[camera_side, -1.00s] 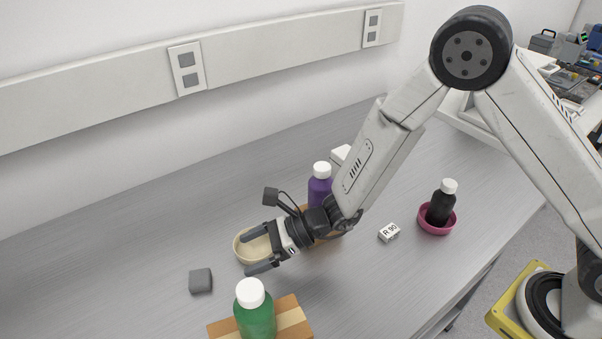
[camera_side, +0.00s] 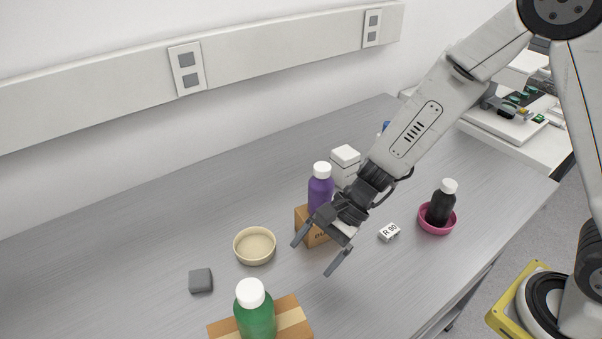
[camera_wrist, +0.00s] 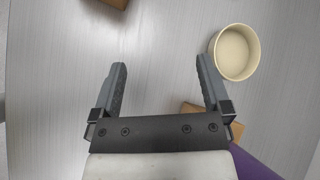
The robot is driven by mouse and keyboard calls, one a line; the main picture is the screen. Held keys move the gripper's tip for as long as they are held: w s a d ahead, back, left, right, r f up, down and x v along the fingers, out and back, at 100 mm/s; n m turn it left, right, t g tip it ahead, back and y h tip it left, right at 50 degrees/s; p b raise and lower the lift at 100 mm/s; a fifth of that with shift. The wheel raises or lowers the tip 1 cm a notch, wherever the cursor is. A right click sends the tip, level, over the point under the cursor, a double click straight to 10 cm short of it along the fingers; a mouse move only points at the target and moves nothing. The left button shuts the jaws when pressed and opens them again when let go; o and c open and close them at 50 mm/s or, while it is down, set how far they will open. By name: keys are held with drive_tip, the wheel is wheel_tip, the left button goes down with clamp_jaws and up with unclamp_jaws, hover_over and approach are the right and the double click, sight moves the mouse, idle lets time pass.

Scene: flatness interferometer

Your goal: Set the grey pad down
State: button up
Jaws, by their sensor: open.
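The grey pad (camera_side: 201,281) lies flat on the bench, left of the cream bowl, in the side view. My gripper (camera_side: 316,258) is open and empty. It hangs above the bench to the right of the cream bowl, in front of the cardboard box, well apart from the pad. In the wrist view its two fingers (camera_wrist: 160,78) stand wide apart with only bare bench between them.
The cream bowl (camera_side: 255,246) is empty. A green bottle (camera_side: 255,314) is on another box (camera_side: 296,318). A black bottle (camera_side: 440,207) stands in a pink dish (camera_side: 437,225). A label block (camera_side: 389,232) lies nearby.

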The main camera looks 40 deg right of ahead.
drive_tip(key=s+d+r+n+t+h, duration=0.1)
drive_tip(key=d+n+h, duration=0.3)
drive_tip(key=d, duration=0.6)
drive_tip(key=s+d+r+n+t+h, duration=0.1)
drive_tip(key=s+d+r+n+h, duration=0.2)
drive_tip(key=d+n, duration=0.6)
drive_tip(key=shift+s+d+r+n+h, duration=0.15)
drive_tip(key=shift+s+d+n+h, duration=0.15)
drive_tip(key=shift+s+d+h, duration=0.55)
drive_tip(key=shift+w+a, duration=0.15)
drive_tip(key=shift+r, duration=0.1)
drive_tip(key=shift+w+v, duration=0.5)
drive_tip(key=shift+v, duration=1.95)
drive_tip(key=w+a+m+y, duration=0.3)
drive_tip(key=w+a+m, duration=0.2)
drive_tip(key=a+m, duration=0.45)
drive_tip(key=w+a+m+t+y, duration=0.1)
drive_tip(key=w+a+m+y, duration=0.35)
drive_tip(key=a, duration=0.85)
drive_tip(key=w+a+m+y, duration=0.1)
drive_tip(key=w+a+m, duration=0.5)
drive_tip(key=a+m, duration=0.4)
drive_tip(key=shift+n, duration=0.8)
drive_tip(key=f, duration=0.3)
drive_tip(key=a+f, duration=0.1)
drive_tip(key=f, duration=0.6)
drive_tip(key=shift+a, duration=0.15)
